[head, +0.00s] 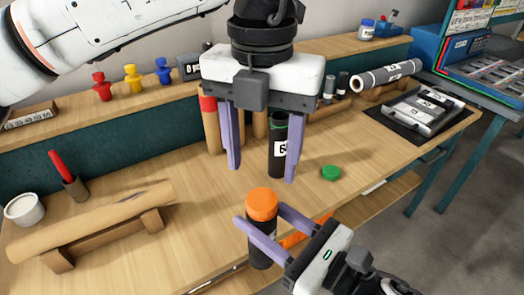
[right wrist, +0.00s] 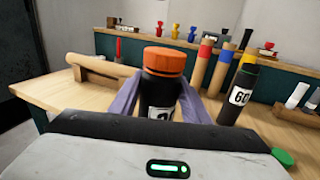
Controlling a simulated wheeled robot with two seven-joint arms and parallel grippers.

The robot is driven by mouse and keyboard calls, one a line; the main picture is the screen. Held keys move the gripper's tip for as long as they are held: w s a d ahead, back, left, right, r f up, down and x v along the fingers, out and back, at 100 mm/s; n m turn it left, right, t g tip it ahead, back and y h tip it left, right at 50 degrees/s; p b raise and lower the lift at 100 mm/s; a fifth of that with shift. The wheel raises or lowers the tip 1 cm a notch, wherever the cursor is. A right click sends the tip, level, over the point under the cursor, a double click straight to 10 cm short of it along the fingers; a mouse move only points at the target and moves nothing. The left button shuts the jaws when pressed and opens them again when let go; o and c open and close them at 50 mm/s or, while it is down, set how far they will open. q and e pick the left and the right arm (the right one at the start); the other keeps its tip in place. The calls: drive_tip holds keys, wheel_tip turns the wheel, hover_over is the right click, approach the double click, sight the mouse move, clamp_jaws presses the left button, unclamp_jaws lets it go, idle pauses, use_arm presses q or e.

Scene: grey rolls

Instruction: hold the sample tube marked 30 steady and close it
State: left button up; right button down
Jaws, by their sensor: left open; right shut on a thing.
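A dark sample tube (head: 261,250) stands upright with an orange cap (head: 262,204) on its top. My right gripper (head: 262,215) is shut on this tube below the cap, near the table's front edge. In the right wrist view the tube (right wrist: 158,92) sits between the fingers under the orange cap (right wrist: 166,60). Its white label is partly hidden by the gripper, so I cannot read the full number. I cannot tell how tightly the cap sits. My left gripper (head: 262,174) is open and empty, fingers pointing down, above and behind the capped tube.
A dark tube marked 60 (head: 277,158) stands behind my left gripper, with a green cap (head: 330,172) lying beside it. A brown roll on a wooden stand (head: 95,222) and a white cup (head: 25,209) are at left.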

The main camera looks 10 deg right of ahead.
sight(262, 199)
use_arm(q)
drive_tip(key=n, duration=0.5)
drive_tip(key=shift+r, duration=0.2)
drive_tip(key=shift+f, duration=4.05)
